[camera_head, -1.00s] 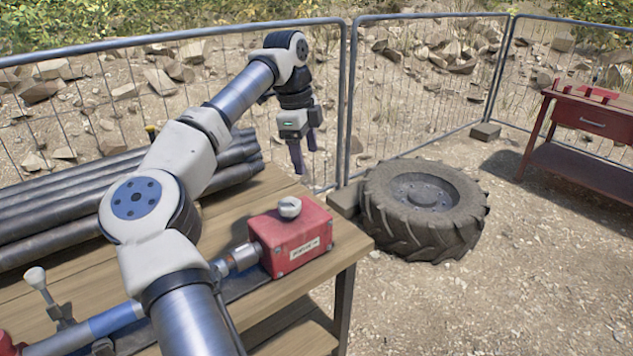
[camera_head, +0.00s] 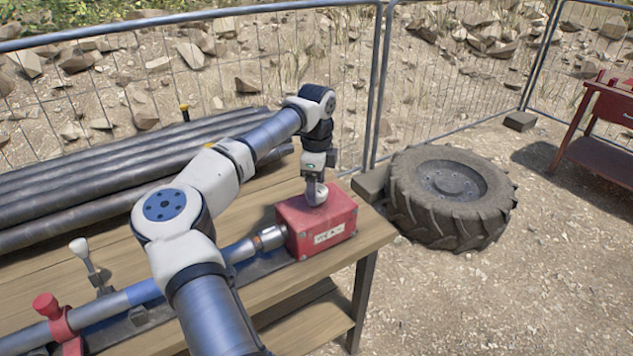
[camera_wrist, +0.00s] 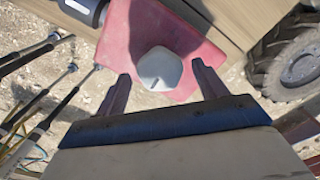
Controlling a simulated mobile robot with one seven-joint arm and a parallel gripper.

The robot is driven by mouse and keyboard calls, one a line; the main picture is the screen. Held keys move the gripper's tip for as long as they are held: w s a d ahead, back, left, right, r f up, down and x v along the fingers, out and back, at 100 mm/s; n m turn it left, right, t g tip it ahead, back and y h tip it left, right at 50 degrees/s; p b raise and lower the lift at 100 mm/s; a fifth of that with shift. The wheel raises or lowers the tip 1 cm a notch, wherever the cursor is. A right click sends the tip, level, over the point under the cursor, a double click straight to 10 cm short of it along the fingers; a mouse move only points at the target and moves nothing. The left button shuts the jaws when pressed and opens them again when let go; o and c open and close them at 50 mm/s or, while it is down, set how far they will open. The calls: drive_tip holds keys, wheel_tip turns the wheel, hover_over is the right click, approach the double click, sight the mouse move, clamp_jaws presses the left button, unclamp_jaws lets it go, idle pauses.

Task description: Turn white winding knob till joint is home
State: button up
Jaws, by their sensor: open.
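The white winding knob (camera_head: 316,192) sits on top of a red box (camera_head: 318,226) at the right end of the bench. In the wrist view the knob (camera_wrist: 159,68) is a pale rounded cap with a short dark mark on its face. My gripper (camera_head: 315,188) is over the box from above. In the wrist view its two fingers (camera_wrist: 160,73) stand apart, one on each side of the knob, with gaps visible. A metallic joint (camera_head: 270,238) on the pipe meets the box's left side. Whether it is fully seated cannot be told.
A white-topped lever (camera_head: 80,250) and a red clamp (camera_head: 60,318) stand along the pipe. Dark pipes (camera_head: 90,185) lie behind on the bench (camera_head: 340,262). A tyre (camera_head: 452,198) lies on the ground to the right. Mesh fencing stands behind.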

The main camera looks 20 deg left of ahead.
drive_tip(key=shift+f, duration=0.35)
drive_tip(key=c, duration=1)
drive_tip(key=shift+o, duration=0.2)
